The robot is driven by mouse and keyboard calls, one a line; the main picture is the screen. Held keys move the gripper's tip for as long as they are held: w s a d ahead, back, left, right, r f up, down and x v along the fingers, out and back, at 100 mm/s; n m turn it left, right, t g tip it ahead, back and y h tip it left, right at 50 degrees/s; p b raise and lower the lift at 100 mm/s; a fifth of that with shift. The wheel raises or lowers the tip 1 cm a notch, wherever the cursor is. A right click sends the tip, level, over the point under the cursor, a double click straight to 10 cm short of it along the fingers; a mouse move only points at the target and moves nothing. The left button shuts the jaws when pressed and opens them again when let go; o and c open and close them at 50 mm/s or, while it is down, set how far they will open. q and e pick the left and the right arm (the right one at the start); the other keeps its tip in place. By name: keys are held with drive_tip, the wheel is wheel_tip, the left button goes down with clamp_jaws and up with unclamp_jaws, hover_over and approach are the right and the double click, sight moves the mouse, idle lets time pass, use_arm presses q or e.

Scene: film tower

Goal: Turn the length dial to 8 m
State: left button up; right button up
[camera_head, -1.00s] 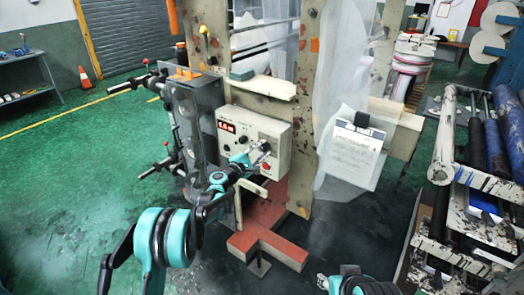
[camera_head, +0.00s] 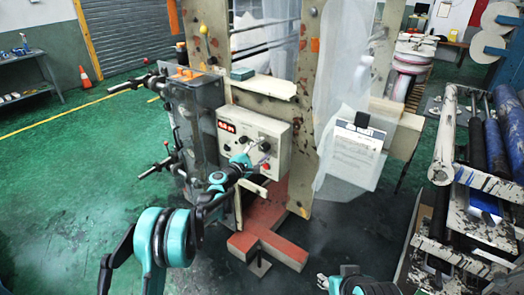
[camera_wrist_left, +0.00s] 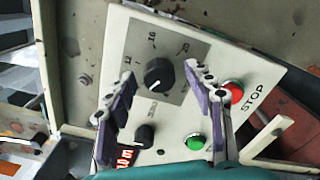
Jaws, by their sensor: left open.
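The length dial (camera_wrist_left: 158,75) is a round black knob on a grey scale plate marked with numbers such as 12, 16 and 20. Its white pointer mark faces down-left in the left wrist view. My left gripper (camera_wrist_left: 160,84) is open, its two purple-padded fingers on either side of the dial; contact cannot be told. In the head view my left gripper (camera_head: 254,150) is in front of the control box (camera_head: 282,146) and hides part of it. The red display (camera_head: 227,127) is too blurred to read surely. My right gripper (camera_head: 324,283) is at the bottom edge, its fingers unclear.
A red stop button (camera_wrist_left: 233,90), a green button (camera_wrist_left: 195,143) and a smaller black knob (camera_wrist_left: 145,135) sit near the dial. A hanging document (camera_head: 352,153) and a rack of rolls (camera_head: 480,150) stand to the right.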

use_arm(q)
drive_tip(key=v, duration=1.2)
drive_tip(key=s+r+m+g+y, duration=0.2)
drive_tip(key=s+m, duration=0.3)
drive_tip(key=s, duration=0.4)
drive_tip(key=s+r+m+g+y, duration=0.1)
drive_tip(key=s+r+m+g, duration=0.25)
drive_tip(key=s, duration=0.55)
drive_tip(key=s+a+f+m+y, duration=0.2)
drive_tip(key=s+a, duration=0.1)
drive_tip(key=s, duration=0.5)
drive_tip(key=s+a+f+m+g+y, duration=0.1)
drive_tip(key=s+a+f+m+y, duration=0.2)
drive_tip(key=s, duration=0.5)
drive_tip(key=s+a+f+m+g+y, duration=0.1)
drive_tip(key=s+a+f+m+y, duration=0.1)
drive_tip(key=s, duration=0.5)
drive_tip(key=a+f+m, duration=0.1)
drive_tip(key=a, duration=0.1)
drive_tip(key=shift+s+a+y, duration=0.3)
drive_tip(key=shift+s+a, duration=0.05)
drive_tip(key=shift+s, duration=0.05)
